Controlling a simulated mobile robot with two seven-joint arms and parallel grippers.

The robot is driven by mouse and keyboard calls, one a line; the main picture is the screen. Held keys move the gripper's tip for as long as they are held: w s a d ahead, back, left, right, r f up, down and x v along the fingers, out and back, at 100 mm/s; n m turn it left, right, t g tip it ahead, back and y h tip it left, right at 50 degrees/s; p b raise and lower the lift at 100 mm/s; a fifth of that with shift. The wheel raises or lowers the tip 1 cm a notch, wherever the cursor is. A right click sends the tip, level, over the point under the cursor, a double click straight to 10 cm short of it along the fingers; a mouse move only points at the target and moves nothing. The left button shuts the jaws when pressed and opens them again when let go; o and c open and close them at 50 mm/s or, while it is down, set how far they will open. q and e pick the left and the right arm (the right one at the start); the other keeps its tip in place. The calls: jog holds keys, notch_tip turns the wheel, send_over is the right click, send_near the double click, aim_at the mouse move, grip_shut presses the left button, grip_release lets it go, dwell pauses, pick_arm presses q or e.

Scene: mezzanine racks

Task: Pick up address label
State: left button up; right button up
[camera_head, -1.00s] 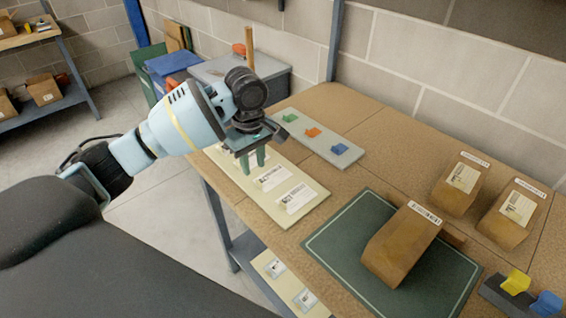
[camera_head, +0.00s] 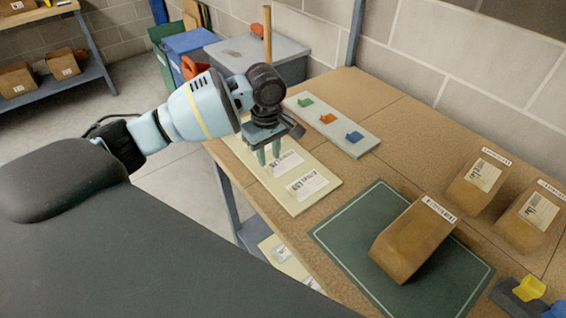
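Address labels lie on a cream board at the table's left edge. One white label (camera_head: 308,187) is near the board's front end, and another label (camera_head: 285,163) lies just behind it. My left gripper (camera_head: 269,156) points down over the board, beside the rear label's left end. Its two green fingers stand slightly apart with nothing visible between them. I cannot tell whether the fingertips touch the board. Any label behind the gripper is hidden. My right gripper is not in view.
A brown box (camera_head: 405,245) sits on a green mat (camera_head: 350,250). Two labelled boxes stand at the right. A grey strip (camera_head: 345,133) with green, orange and blue clips lies behind the cream board. Yellow and blue clips (camera_head: 528,288) are at the lower right.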

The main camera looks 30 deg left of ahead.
aim_at(270, 171)
pick_arm(q)
notch_tip(270, 171, down, 3)
jog(key=shift+f, duration=0.15)
grip_shut()
